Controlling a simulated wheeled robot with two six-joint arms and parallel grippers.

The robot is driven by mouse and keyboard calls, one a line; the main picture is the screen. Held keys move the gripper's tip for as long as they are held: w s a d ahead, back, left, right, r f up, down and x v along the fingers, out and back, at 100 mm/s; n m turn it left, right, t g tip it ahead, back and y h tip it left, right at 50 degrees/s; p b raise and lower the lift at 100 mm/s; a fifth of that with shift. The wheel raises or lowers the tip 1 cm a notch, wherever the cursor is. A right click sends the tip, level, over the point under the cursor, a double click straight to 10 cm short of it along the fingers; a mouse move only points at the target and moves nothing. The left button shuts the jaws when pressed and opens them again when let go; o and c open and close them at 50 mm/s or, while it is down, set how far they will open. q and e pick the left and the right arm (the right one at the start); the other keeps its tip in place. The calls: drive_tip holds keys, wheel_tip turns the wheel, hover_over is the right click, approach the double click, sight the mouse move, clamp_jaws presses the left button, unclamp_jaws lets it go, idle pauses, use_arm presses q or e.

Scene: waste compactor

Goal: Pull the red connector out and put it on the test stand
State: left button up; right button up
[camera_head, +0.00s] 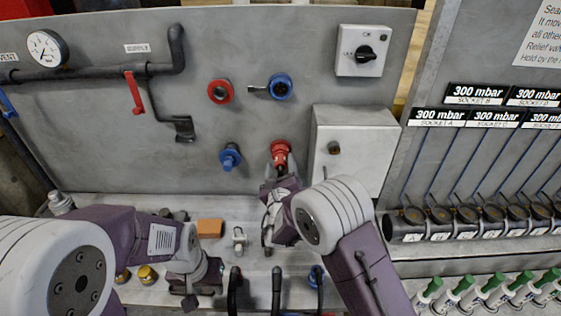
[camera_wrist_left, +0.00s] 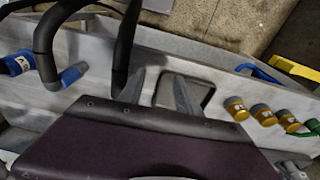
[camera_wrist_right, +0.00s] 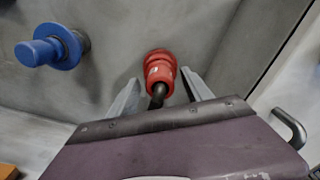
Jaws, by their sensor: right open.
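The red connector (camera_head: 281,152) sits in the grey upright panel, low in the middle, with a dark hose from its near end. It also shows in the right wrist view (camera_wrist_right: 160,70). My right gripper (camera_wrist_right: 163,92) is open, its fingers apart on either side of the hose, just short of the red body. The head view shows this gripper (camera_head: 281,178) just below the connector. My left gripper (camera_wrist_left: 160,88) is open over a dark square pad, low over the bench. I cannot tell which thing is the test stand.
A red ring socket (camera_head: 220,92), a blue connector (camera_head: 281,87) and another blue connector (camera_head: 230,156) are on the panel. A grey box (camera_head: 350,150) stands close right of my right gripper. Black hoses (camera_head: 276,290) rise at the bench front. An orange block (camera_head: 210,228) lies on the bench.

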clamp_jaws()
drive_tip(key=shift+s, duration=0.1)
drive_tip(key=shift+s, duration=0.45)
drive_tip(key=shift+w, duration=0.1)
drive_tip(key=shift+s+b, duration=0.7)
drive_tip(key=shift+s, duration=2.2)
